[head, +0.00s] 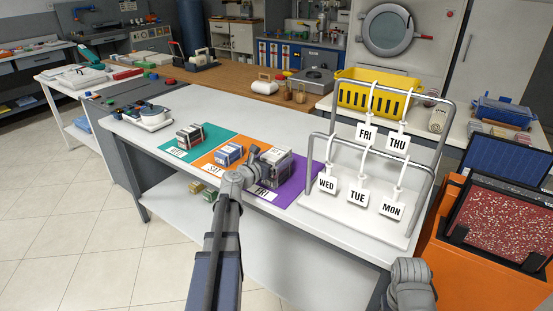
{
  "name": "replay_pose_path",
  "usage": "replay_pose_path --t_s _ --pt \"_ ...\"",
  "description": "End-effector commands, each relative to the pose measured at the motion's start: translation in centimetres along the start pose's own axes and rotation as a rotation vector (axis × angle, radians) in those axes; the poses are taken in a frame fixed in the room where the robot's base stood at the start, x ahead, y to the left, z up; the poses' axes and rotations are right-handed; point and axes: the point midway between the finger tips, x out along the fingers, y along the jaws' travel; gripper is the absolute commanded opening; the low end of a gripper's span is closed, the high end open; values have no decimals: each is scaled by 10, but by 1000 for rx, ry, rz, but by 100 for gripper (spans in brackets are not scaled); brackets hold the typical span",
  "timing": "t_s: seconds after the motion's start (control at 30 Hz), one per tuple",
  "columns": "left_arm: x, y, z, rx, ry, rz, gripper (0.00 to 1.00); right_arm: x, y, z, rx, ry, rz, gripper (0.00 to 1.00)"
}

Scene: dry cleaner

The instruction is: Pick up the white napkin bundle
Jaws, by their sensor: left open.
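My left gripper (272,166) reaches in from the bottom and is open over the purple mat (302,185) marked FRI. It covers most of what lies there, so I cannot tell whether a bundle sits between its fingers. A bundle with pale and blue layers (229,154) lies on the orange mat (212,166) marked SAT, left of the gripper. A dark-banded bundle with pale and reddish parts (189,136) lies on the teal mat (174,153). I cannot clearly make out which one is the white napkin bundle. My right gripper is out of view.
A metal rack (436,170) with hanging day tags stands on the white table (222,114) right of the purple mat. A yellow basket (372,97) is behind it. A small white device (152,115) sits at the table's left end. An orange bin (432,235) stands at right.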

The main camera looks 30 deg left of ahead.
Motion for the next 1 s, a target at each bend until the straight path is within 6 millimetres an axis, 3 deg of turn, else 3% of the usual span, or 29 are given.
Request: replay_pose_path --t_s 0.23,0.9,1.0 --pt "3 0 0 0 0 1 99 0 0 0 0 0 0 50" --pt "3 0 0 0 0 1 24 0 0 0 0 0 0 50" --pt "3 0 0 0 -1 1 19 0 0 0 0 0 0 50"
